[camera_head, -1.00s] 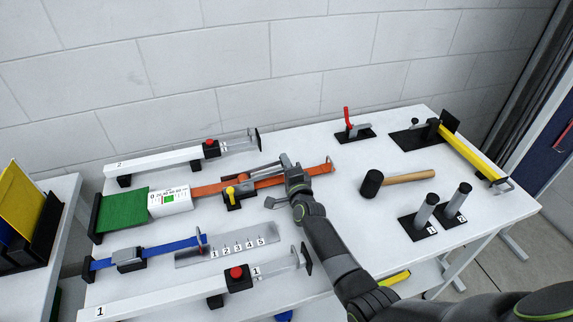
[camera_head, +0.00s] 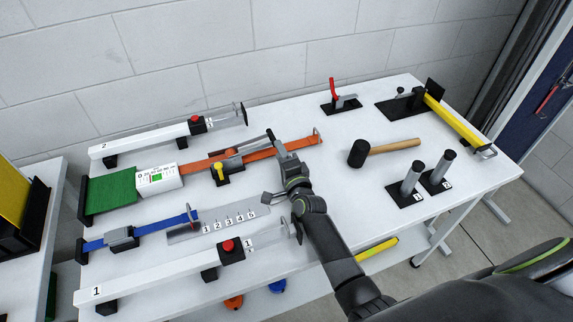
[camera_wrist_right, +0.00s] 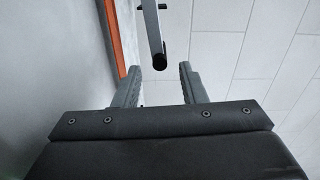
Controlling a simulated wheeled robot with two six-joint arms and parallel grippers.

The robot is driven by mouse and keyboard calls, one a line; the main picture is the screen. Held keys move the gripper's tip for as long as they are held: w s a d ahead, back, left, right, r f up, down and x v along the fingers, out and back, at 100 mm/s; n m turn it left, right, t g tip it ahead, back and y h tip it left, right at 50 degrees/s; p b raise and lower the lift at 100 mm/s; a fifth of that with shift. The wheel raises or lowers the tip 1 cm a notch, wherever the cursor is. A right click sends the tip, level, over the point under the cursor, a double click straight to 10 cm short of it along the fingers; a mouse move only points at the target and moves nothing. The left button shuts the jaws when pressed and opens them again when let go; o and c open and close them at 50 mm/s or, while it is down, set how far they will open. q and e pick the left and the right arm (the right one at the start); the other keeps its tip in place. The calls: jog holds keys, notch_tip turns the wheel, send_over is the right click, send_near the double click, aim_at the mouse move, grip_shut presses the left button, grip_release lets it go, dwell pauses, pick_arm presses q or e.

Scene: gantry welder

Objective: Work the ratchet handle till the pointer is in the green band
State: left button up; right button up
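The ratchet handle (camera_head: 254,142) is a thin grey lever with a dark end, rising over the orange strap (camera_head: 260,153) behind the yellow knob (camera_head: 218,171). My right gripper (camera_head: 280,148) is at the handle's right end, above the strap. In the right wrist view its two fingers (camera_wrist_right: 162,78) are apart, and the handle's dark round end (camera_wrist_right: 159,62) shows beyond and between the tips, with no clear grip on it. The white gauge box (camera_head: 158,178) carries a green band; its pointer is too small to read. My left gripper is not in view.
White rails with red buttons (camera_head: 228,245) lie in front and behind. A blue strap (camera_head: 150,230) and a steel scale (camera_head: 235,219) are in front of the gauge.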

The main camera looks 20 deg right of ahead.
jog(key=shift+s+b, duration=0.45)
jog(key=shift+s, duration=1.9)
